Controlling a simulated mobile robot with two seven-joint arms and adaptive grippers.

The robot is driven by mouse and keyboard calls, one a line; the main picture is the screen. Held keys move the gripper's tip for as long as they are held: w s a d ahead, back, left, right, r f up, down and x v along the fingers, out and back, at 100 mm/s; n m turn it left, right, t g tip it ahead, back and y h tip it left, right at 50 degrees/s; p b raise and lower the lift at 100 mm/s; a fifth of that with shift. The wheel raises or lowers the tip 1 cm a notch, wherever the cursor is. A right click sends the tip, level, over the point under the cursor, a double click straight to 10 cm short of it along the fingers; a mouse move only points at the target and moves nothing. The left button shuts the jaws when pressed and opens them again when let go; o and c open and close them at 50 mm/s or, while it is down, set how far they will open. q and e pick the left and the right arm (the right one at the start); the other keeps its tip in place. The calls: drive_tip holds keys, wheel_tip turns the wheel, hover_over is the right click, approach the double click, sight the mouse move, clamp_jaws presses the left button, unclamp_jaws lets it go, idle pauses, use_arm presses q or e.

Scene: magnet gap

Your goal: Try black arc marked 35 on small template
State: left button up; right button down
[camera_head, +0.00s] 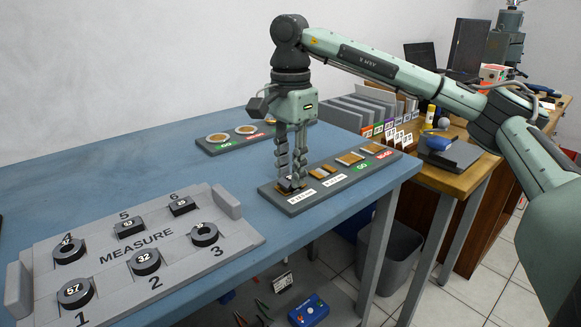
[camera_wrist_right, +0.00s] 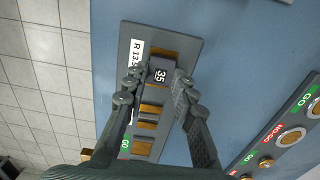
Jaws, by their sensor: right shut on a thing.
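The black arc marked 35 (camera_wrist_right: 160,72) is between the fingertips of my right gripper (camera_wrist_right: 152,82) in the wrist view, its number facing the camera. It is at a brass template (camera_wrist_right: 170,54) beside a white label that reads R 13.5 in part. In the head view my right gripper (camera_head: 291,183) points straight down at the near left end of the grey template board (camera_head: 316,196). The fingers hide most of the arc there. I cannot tell whether the arc touches the brass. My left gripper is not in view.
Another GO and NO-GO board (camera_head: 228,146) with round brass gauges lies behind. The blue table (camera_head: 245,192) is clear between tray and template board.

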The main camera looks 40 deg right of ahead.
drive_tip(key=shift+f, duration=0.4)
idle(0.6)
drive_tip(key=c, duration=1.2)
unclamp_jaws()
drive_tip(key=c, duration=0.5)
drive_tip(key=shift+r+p, duration=1.5)
drive_tip(key=shift+r, duration=0.8)
